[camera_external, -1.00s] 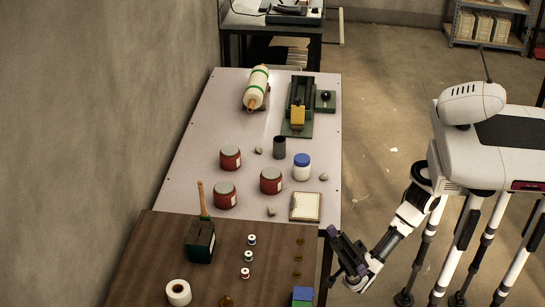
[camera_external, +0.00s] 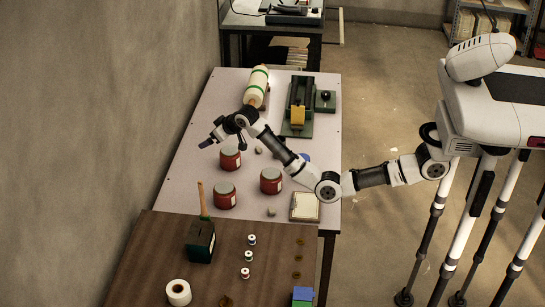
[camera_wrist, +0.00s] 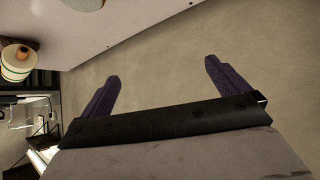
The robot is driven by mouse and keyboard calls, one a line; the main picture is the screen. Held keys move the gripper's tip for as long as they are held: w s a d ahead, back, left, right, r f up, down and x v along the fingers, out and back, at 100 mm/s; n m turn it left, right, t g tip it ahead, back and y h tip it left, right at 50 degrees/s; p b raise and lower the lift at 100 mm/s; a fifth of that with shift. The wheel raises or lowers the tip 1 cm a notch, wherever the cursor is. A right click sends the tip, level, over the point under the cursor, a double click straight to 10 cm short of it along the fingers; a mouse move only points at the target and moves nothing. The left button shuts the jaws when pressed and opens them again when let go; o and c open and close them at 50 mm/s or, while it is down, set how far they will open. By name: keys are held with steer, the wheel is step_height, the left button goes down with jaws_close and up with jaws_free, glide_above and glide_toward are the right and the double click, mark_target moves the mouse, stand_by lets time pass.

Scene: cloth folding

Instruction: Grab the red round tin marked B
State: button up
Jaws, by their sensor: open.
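Three red round tins with grey lids and white labels stand on the pale table: a far one (camera_external: 230,161), a near left one (camera_external: 225,196) and a near right one (camera_external: 271,182). The letters on their labels are too small to read, so I cannot tell which is B. My gripper (camera_external: 212,140) is above the table's left part, just up and left of the far tin in the external view. In the wrist view my gripper (camera_wrist: 160,82) is open and empty, with its two purple fingers apart. No tin is clearly visible in that view.
My arm crosses over the pale table (camera_external: 190,165), partly hiding a blue-lidded jar (camera_external: 305,157). A clipboard (camera_external: 305,207) and small stones lie nearby. A white roller with green bands (camera_external: 257,86) and a green machine (camera_external: 299,105) stand behind. A brown table (camera_external: 150,260) is in front.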

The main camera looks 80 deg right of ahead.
mark_target(231, 150)
steer(key=s+d+f+m+g+y+p, duration=0.15)
steer(key=s+d+f+g, duration=0.25)
steer(key=s+d+f, duration=0.4)
steer(key=shift+m+y, duration=0.25)
steer(key=shift+m, duration=0.1)
steer(key=w+d+f, duration=0.1)
steer(key=w+f, duration=0.1)
steer(key=w+d+f+p, duration=0.1)
steer(key=f, duration=0.1)
steer(key=shift+d+f, duration=0.1)
steer(key=shift+d, duration=0.25)
steer(key=shift+p+x, duration=0.7)
steer(key=shift+x, duration=2.55)
steer(key=c, duration=1.2)
steer(key=shift+c, duration=1.2)
